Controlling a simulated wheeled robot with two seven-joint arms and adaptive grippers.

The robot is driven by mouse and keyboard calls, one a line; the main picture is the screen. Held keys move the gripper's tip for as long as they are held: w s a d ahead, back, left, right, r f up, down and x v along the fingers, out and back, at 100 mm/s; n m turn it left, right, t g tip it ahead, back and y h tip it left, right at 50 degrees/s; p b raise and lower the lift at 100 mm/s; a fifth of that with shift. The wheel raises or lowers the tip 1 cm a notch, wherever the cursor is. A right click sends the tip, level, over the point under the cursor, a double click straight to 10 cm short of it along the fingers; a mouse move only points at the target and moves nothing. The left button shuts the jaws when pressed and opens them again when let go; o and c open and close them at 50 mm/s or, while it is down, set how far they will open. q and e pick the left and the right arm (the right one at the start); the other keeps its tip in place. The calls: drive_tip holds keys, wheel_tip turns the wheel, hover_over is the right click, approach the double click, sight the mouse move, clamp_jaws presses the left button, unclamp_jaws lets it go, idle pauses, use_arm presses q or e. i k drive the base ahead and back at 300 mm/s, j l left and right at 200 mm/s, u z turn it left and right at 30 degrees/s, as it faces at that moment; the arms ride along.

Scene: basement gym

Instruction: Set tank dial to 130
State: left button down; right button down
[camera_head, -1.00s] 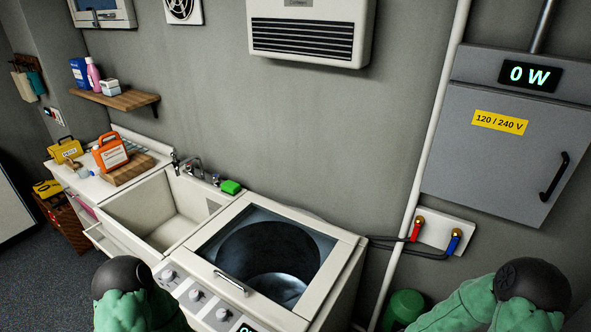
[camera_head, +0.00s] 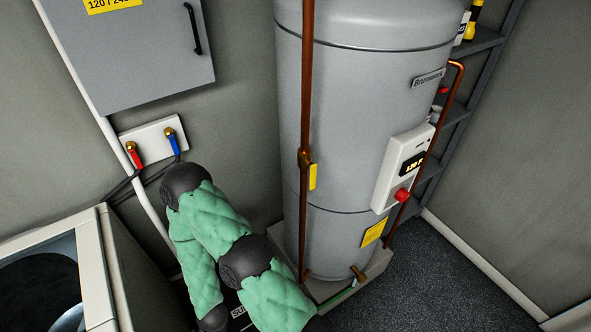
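The tank (camera_head: 370,110) is a tall grey cylinder standing at the centre right, with a copper pipe on each side. A white control box (camera_head: 385,175) is mounted on its right front. Green padded links of my arm show at lower left of the tank. Neither gripper is in view.
A yellow-handled valve (camera_head: 312,176) is on the left copper pipe. Red and blue taps on a white plate (camera_head: 152,142) and a grey electrical box (camera_head: 135,50) are on the left wall. The washer (camera_head: 98,270) stands at lower left. Dark floor (camera_head: 440,275) is clear to the right.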

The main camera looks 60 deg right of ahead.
sight(401, 196)
drive_tip(key=j+z, duration=0.2)
drive_tip(key=z, duration=0.25)
drive_tip(key=k+j+z, duration=0.1)
drive_tip(key=z, duration=0.35)
drive_tip(key=k+j+z, duration=0.1)
drive_tip(key=j+z, duration=0.2)
drive_tip(key=z, duration=0.2)
drive_tip(key=k+j+z, duration=0.1)
drive_tip(key=z, duration=0.35)
drive_tip(key=i+l+z, duration=0.15)
drive_tip(key=z, duration=0.2)
drive_tip(key=i+z, duration=0.35)
drive_tip(key=i+l, duration=0.05)
